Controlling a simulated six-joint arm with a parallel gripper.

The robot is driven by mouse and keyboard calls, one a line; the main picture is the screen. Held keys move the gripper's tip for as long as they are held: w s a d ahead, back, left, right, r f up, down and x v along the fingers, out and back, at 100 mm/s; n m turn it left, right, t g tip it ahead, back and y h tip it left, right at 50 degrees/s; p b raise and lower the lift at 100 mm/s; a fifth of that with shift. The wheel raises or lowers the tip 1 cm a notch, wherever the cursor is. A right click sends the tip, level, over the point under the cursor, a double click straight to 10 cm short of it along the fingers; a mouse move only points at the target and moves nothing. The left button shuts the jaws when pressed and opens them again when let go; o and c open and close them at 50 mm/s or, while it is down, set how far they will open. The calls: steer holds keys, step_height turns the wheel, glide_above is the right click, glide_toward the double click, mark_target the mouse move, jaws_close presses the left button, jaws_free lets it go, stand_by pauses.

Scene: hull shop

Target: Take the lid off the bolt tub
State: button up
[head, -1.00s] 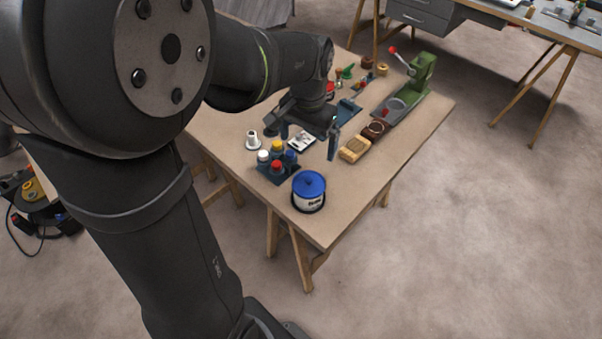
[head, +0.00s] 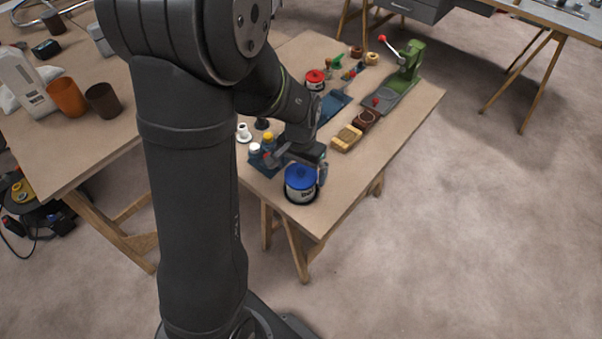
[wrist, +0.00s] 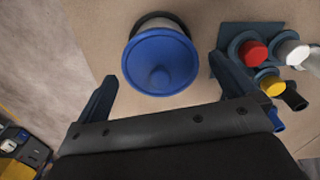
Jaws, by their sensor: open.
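The bolt tub (head: 301,193) is a white tub with a dark base ring and a printed label. It stands upright near the front corner of the wooden table. Its blue lid (head: 301,175) is on top, with a round knob in the middle. In the wrist view the lid (wrist: 160,62) hides most of the tub. My gripper (head: 295,170) is at the tub, partly hidden by my own arm in the head view. In the wrist view its two fingers (wrist: 170,88) are spread wide, with the lid ahead and between their lines. The gripper is open and empty.
A dark rack (wrist: 228,40) with red, white and yellow capped bottles stands close beside the tub, near one finger. The table edge is close to the tub.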

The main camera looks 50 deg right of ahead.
steer(key=shift+f, duration=0.1)
steer(key=shift+c, duration=0.2)
steer(key=c, duration=0.8)
steer(key=shift+c, duration=0.2)
